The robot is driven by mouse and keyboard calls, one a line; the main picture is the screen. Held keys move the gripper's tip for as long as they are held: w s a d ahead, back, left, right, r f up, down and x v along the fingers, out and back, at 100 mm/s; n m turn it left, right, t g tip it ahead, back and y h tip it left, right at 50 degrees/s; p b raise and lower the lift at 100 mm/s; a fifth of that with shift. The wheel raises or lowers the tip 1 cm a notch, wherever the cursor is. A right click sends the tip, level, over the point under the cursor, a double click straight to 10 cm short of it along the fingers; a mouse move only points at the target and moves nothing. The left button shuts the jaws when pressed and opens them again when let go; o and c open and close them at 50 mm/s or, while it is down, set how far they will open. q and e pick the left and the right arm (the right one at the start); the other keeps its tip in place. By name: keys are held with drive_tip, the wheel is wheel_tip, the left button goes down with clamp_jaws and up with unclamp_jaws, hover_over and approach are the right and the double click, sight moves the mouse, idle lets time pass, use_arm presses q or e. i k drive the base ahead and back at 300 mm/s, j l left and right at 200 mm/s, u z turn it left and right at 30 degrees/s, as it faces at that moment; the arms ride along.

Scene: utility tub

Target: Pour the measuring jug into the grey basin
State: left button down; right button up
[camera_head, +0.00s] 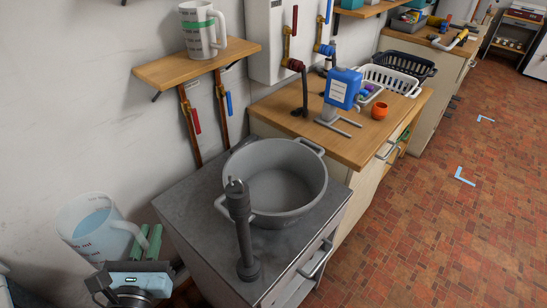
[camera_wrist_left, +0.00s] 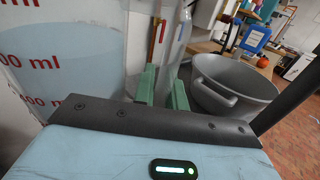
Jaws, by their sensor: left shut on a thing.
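The measuring jug (camera_head: 92,232) is clear with red markings and holds blue liquid. It is roughly upright at the lower left, left of the grey basin and apart from it. My left gripper (camera_head: 148,243) is shut on its handle. In the left wrist view the green fingers (camera_wrist_left: 162,92) stand close together, and the jug (camera_wrist_left: 60,60) fills the left side. The grey basin (camera_head: 283,180) sits on a dark metal worktop and looks empty inside. It also shows in the left wrist view (camera_wrist_left: 225,92). My right gripper is not in view.
A dark tap-like post (camera_head: 242,225) stands in front of the basin. A wooden shelf (camera_head: 165,72) above holds a white jug with a green band (camera_head: 202,28).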

sight(285, 179)
drive_tip(key=k+l+u, duration=0.1)
drive_tip(key=l, duration=0.3)
drive_tip(key=k+l+u, duration=0.1)
drive_tip(key=l, duration=0.25)
drive_tip(key=k+l+u, duration=0.1)
drive_tip(key=l, duration=0.25)
drive_tip(key=k, duration=0.1)
